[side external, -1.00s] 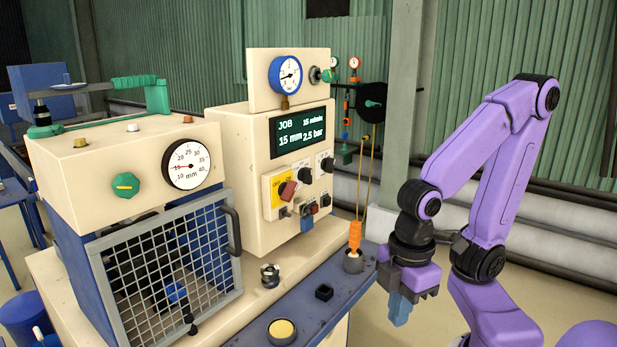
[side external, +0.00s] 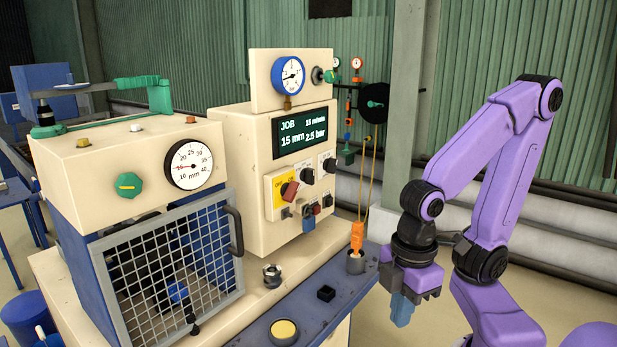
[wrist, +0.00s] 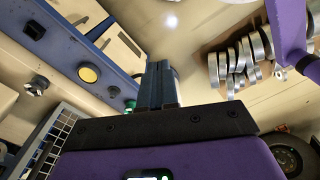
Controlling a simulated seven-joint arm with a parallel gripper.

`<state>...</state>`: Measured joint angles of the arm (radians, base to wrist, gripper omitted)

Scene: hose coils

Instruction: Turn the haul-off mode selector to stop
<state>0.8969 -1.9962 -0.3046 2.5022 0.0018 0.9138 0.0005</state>
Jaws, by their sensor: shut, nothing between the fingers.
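The cream control cabinet (side external: 232,190) carries a panel with a red-handled switch (side external: 289,190) on a yellow plate and two black rotary knobs, a left one (side external: 306,175) and a right one (side external: 329,165). Their labels are too small to read, so I cannot tell which is the haul-off mode selector or where it points. My gripper (side external: 401,312) hangs pointing down to the right of the cabinet, beyond the blue ledge, well apart from the panel. Its blue fingers are shut and empty. They also show together in the wrist view (wrist: 160,80). The panel knobs are not identifiable there.
The blue ledge (side external: 300,312) holds a yellow button (side external: 284,331) and a cup with an orange-handled tool (side external: 357,238). A mesh guard (side external: 170,275) stands left. Coils (wrist: 240,62) lie to the right in the wrist view. Space between my gripper and the panel looks open.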

